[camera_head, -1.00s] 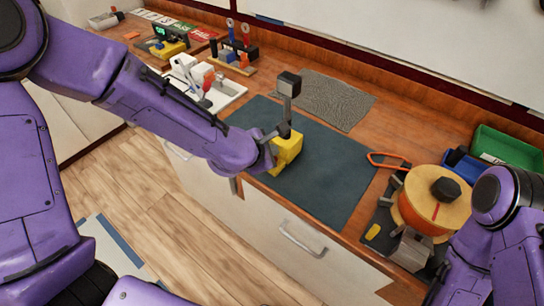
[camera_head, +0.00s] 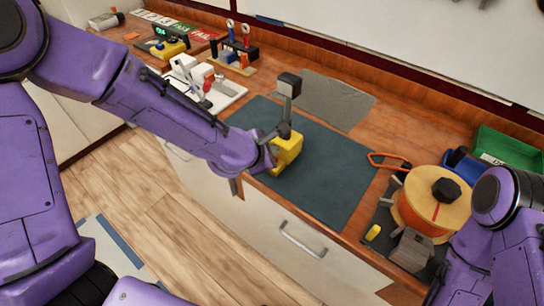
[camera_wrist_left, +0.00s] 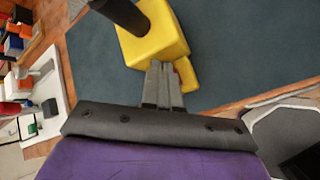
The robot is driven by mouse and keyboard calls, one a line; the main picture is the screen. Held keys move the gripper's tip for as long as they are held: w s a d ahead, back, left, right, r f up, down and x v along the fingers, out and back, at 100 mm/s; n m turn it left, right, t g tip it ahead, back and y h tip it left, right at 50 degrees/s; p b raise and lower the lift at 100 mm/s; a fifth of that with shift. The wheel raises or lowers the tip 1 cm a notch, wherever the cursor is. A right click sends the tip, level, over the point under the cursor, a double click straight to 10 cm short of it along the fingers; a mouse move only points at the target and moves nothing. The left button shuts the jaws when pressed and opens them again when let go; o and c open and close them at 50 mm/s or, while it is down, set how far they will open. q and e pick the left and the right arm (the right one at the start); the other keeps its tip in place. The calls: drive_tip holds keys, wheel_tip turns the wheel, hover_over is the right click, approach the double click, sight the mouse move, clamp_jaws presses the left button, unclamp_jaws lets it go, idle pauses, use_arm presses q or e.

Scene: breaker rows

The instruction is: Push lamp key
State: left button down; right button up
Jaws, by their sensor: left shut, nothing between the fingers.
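The lamp has a yellow block base (camera_head: 288,150) on the dark mat, with a dark grey post and a box-shaped head (camera_head: 289,84) above it. In the left wrist view the yellow base (camera_wrist_left: 160,38) is just ahead of my fingers, and a small yellow part sticks out at its lower right. A red piece (camera_wrist_left: 182,68), perhaps the key, shows beside the fingertips and is partly hidden by them. My left gripper (camera_wrist_left: 160,68) is shut and empty, its tips at the near side of the base; contact cannot be told.
The dark mat (camera_head: 325,180) is otherwise clear. A grey textured sheet (camera_head: 335,100) lies behind it. An orange-handled tool (camera_head: 390,160), a large orange reel (camera_head: 430,205) and a green bin (camera_head: 505,150) are at right. A white tray (camera_head: 232,92) stands at left.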

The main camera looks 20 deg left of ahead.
idle(0.5)
use_arm(q)
drive_tip(key=shift+f, duration=0.45)
drive_tip(key=shift+f+b, duration=0.35)
drive_tip(key=shift+b, duration=0.15)
idle(0.3)
drive_tip(key=shift+r+p, duration=0.85)
drive_tip(key=shift+p, duration=0.1)
wheel_tip(320, 180, up, 6)
drive_tip(key=p, duration=0.6)
